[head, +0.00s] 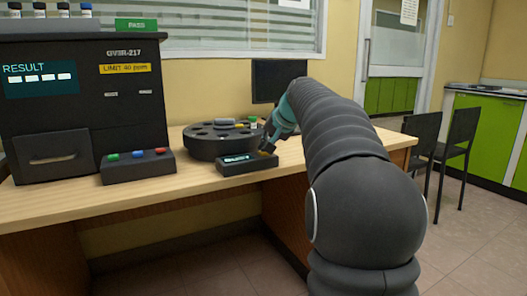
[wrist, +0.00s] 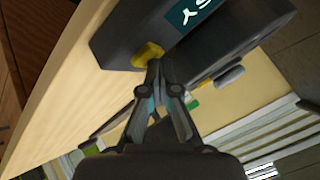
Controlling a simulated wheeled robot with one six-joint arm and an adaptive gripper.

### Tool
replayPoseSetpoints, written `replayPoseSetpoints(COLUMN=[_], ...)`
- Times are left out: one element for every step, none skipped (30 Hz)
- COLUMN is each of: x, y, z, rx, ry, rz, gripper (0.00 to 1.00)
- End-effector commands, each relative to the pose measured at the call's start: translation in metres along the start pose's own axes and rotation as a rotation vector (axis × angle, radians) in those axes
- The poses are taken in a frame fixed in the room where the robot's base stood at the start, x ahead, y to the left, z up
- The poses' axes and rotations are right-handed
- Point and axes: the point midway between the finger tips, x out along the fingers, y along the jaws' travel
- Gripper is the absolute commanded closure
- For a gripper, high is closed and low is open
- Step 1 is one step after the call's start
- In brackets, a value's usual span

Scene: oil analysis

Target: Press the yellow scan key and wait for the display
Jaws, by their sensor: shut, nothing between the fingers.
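The yellow scan key (wrist: 147,55) is on a small dark box (wrist: 115,38), which lies on the wooden table in the head view (head: 247,167). The box's teal display (wrist: 188,12) is lit with pale marks; in the head view (head: 237,160) they are too small to read. My gripper (wrist: 155,63) is shut and empty, its fingertips at the edge of the key. I cannot tell whether they touch or press it. In the head view my gripper (head: 267,148) is over the key end of the box and partly hides it.
A dark round carousel (head: 200,147) with items on top stands close behind the box. A button box (head: 137,167) and a large analyser (head: 120,105) reading RESULT stand at the left. A monitor (head: 277,80) is behind. The table front is clear.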

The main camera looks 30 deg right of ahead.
Motion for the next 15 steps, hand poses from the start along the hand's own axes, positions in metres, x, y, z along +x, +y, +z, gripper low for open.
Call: replayPoseSetpoints(x=[0.001, 0.0, -0.001, -0.001, -0.002, -0.004, -0.005, -0.006, -0.007, -0.009, -0.01, -0.011, -0.012, -0.013, -0.013], y=[0.0, 0.0, 0.0, -0.001, -0.002, -0.003, -0.003, -0.004, -0.005, -0.006, -0.007, -0.008, -0.009, -0.009, -0.009], z=[0.0, 0.0, 0.0, -0.001, -0.002, -0.003, -0.003, -0.004, -0.005, -0.006, -0.007, -0.008, -0.009, -0.009, -0.009], rx=[0.0, 0.0, 0.0, 0.001, 0.001, 0.001, 0.001, 0.001, 0.001, 0.001, 0.001, 0.001, 0.001, 0.001, 0.001], ry=[-0.002, -0.002, -0.002, -0.002, -0.002, -0.002, -0.002, -0.002, -0.002, -0.002, -0.002, -0.002, -0.002, -0.002, -0.002], rz=[0.001, 0.001, 0.001, 0.001, 0.001, 0.001, 0.001, 0.001, 0.001, 0.001, 0.001, 0.001, 0.001, 0.001, 0.001], gripper=[1.0, 1.0, 1.0, 1.0, 1.0, 1.0, 1.0, 1.0, 1.0, 1.0, 1.0, 1.0, 1.0, 1.0, 1.0])
